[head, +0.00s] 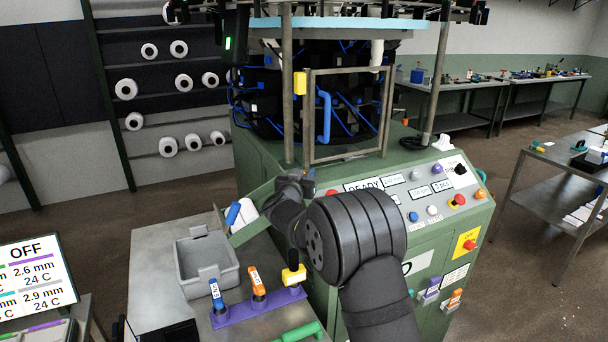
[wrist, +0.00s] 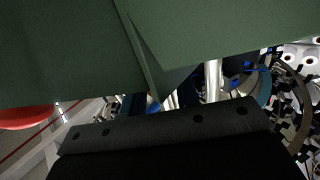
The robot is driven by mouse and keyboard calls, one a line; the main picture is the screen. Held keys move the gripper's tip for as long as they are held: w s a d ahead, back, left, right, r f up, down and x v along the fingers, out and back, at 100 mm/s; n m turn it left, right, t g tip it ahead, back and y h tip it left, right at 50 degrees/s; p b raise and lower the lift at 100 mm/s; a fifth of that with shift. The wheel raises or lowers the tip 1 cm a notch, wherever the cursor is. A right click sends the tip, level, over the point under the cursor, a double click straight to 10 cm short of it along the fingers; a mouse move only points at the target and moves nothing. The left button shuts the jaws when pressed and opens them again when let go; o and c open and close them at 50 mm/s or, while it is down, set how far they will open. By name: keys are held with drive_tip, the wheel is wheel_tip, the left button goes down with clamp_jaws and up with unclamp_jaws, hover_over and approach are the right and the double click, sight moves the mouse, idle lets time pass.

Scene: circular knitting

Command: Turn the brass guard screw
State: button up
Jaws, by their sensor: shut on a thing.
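My gripper (head: 303,183) is at the green front of the knitting machine, below the wire guard frame (head: 309,118). My own arm covers part of it in the head view. In the wrist view a dark jaw bar (wrist: 165,132) lies close under green panels (wrist: 215,35). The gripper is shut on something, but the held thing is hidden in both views. I cannot make out the brass guard screw for certain. The guard frame stands upright with a blue handle (head: 324,117), and a yellow block (head: 299,83) sits on the post at its left.
A control panel (head: 440,190) with buttons is right of my arm. On the left bench are a grey bin (head: 186,272) and a purple rack (head: 252,309) with blue, orange and yellow-topped tools. A red round part (wrist: 28,117) is at the wrist view's left.

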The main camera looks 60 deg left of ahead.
drive_tip(key=shift+r+m+t+h, duration=0.25)
drive_tip(key=shift+m+t+h, duration=0.05)
drive_tip(key=shift+t, duration=0.1)
drive_tip(key=o, duration=1)
drive_tip(key=shift+c, duration=0.2)
drive_tip(key=shift+f, duration=0.15)
drive_tip(key=shift+s, duration=0.1)
drive_tip(key=v, duration=1.7)
drive_tip(key=shift+d, duration=0.2)
drive_tip(key=shift+s, duration=0.1)
